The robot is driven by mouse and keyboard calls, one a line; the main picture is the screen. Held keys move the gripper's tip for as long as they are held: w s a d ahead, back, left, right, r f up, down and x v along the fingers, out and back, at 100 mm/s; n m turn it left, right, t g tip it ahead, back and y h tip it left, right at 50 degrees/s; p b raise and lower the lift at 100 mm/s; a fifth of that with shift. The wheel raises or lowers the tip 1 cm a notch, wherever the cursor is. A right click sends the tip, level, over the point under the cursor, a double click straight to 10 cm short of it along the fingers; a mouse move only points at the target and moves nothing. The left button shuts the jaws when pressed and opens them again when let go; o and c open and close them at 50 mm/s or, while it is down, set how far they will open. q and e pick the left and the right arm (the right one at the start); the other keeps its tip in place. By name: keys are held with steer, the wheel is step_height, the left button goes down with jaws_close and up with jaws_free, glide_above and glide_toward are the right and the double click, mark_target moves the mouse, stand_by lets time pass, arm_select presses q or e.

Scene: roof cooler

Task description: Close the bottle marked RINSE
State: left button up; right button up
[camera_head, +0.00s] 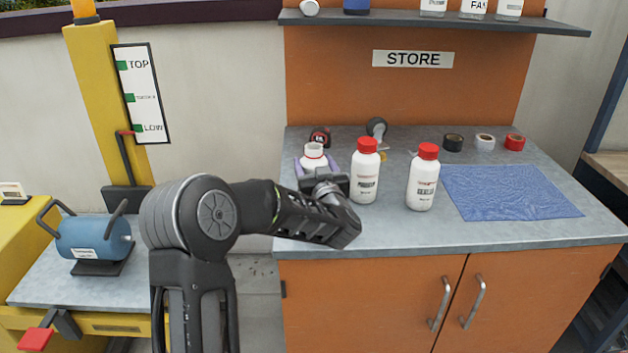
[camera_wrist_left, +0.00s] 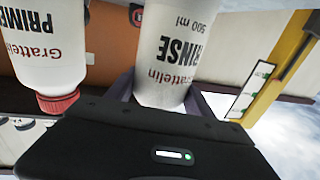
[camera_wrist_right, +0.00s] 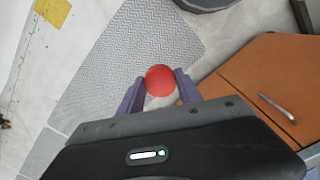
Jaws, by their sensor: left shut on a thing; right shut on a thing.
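The RINSE bottle (camera_wrist_left: 175,60) is white with black print and stands between the fingers of my left gripper (camera_head: 316,168). In the head view the bottle (camera_head: 313,160) is on the counter at the left of the bottle row. Its white neck shows bare, with no cap on it. The left gripper is shut on its body and hides the lower part. My right gripper (camera_wrist_right: 160,86) is shut on a round red cap (camera_wrist_right: 160,79), seen in the right wrist view over the floor. The right gripper is out of the head view.
A red-capped PRIMER bottle (camera_head: 365,172) stands close to the right of the RINSE bottle. Another red-capped bottle (camera_head: 423,180) stands farther right. A blue mat (camera_head: 510,191) and several tape rolls (camera_head: 484,142) lie right. A dark-and-red item (camera_head: 320,136) sits behind the RINSE bottle.

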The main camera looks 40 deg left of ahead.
arm_select(q)
steer(key=shift+c, duration=1.2)
steer(key=shift+r, duration=0.15)
arm_select(e)
steer(key=shift+r+p, duration=0.35)
steer(key=shift+r, duration=0.05)
arm_select(q)
step_height(320, 180, up, 10)
steer(key=o, duration=0.9)
steer(key=shift+c, duration=0.2)
jaws_close()
steer(key=shift+f, duration=0.2)
